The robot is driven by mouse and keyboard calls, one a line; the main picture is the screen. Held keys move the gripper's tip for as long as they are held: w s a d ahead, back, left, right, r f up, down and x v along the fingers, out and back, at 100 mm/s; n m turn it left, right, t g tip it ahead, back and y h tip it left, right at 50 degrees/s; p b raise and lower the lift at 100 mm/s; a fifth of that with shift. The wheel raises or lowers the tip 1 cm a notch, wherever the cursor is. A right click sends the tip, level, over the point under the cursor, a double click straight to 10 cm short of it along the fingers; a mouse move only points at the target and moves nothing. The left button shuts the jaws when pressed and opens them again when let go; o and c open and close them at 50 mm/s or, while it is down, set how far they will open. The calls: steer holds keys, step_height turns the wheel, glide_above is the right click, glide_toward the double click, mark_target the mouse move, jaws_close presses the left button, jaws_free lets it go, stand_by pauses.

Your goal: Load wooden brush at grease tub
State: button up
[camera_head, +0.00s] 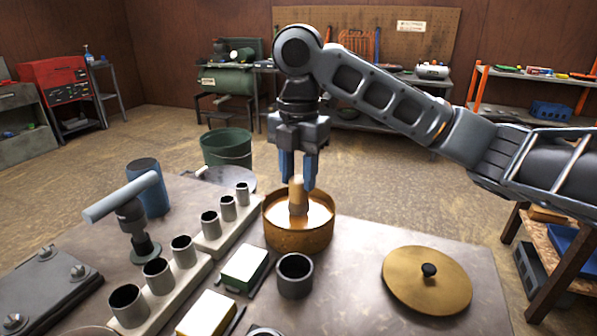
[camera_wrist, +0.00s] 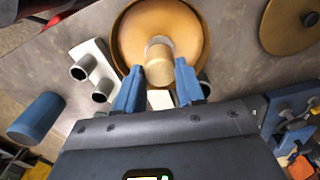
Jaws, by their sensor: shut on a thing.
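The grease tub (camera_head: 300,240) is a round golden-brown pan on the table, with a pale fill inside. The wooden brush (camera_head: 298,197) stands about upright inside it, its lower end down at the fill. My gripper (camera_head: 299,181) points down over the tub with its blue fingers shut on the top of the brush. In the wrist view the brush (camera_wrist: 158,63) shows as a light wooden cylinder between the fingertips (camera_wrist: 159,72), with the tub (camera_wrist: 193,28) around it. The brush's lower end is hard to make out.
A golden lid (camera_head: 428,282) with a black knob lies to the right. Racks of grey cups (camera_head: 182,249), a dark cup (camera_head: 295,276), small boxes (camera_head: 243,268) and a blue cylinder (camera_head: 149,188) crowd the left and front. Bare table lies between tub and lid.

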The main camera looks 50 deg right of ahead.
mark_target(299, 179)
steer(key=shift+f, duration=0.6)
stand_by(1.9)
step_height(299, 179, up, 7)
steer(key=p, duration=0.7)
steer(key=shift+r, duration=0.15)
stand_by(0.8)
